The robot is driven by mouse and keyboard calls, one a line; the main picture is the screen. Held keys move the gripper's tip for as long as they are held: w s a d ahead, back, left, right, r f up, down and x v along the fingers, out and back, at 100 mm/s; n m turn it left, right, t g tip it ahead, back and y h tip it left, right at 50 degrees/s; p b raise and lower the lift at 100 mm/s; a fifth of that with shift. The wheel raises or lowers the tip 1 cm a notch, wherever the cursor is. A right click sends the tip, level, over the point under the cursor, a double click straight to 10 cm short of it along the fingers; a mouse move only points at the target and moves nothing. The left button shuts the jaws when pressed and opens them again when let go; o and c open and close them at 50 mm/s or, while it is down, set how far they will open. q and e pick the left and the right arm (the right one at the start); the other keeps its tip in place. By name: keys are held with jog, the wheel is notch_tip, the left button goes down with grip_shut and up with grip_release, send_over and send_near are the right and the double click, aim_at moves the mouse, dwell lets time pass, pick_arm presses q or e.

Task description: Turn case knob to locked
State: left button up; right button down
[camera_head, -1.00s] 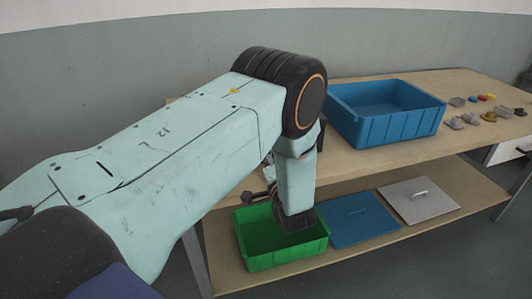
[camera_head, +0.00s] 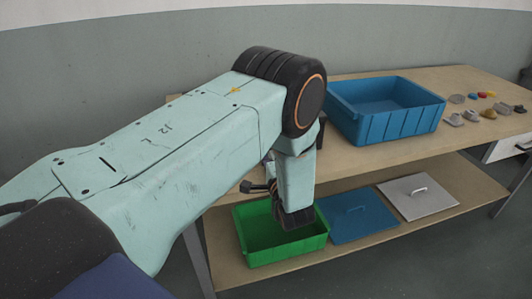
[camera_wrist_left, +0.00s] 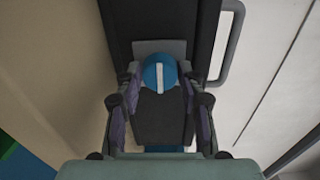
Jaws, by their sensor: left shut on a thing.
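In the left wrist view a round blue knob (camera_wrist_left: 158,71) with a white bar mark sits on a dark panel (camera_wrist_left: 172,22). The white mark stands nearly upright in the picture. My left gripper (camera_wrist_left: 159,84) has its fingers on both sides of the knob and is shut on it. In the head view my left arm hides the knob and most of what is behind it. A dark upright piece shows just behind my elbow, but I cannot tell what it is. My right gripper is not in view.
A blue bin (camera_head: 358,121) stands on the wooden table (camera_head: 420,132), with several small items at its right. On the lower shelf are a green bin (camera_head: 284,259), a blue lid (camera_head: 356,222) and a grey lid (camera_head: 421,198).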

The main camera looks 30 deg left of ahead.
pick_arm(q)
jog(key=o, duration=1.2)
jog(key=shift+v, duration=3.7)
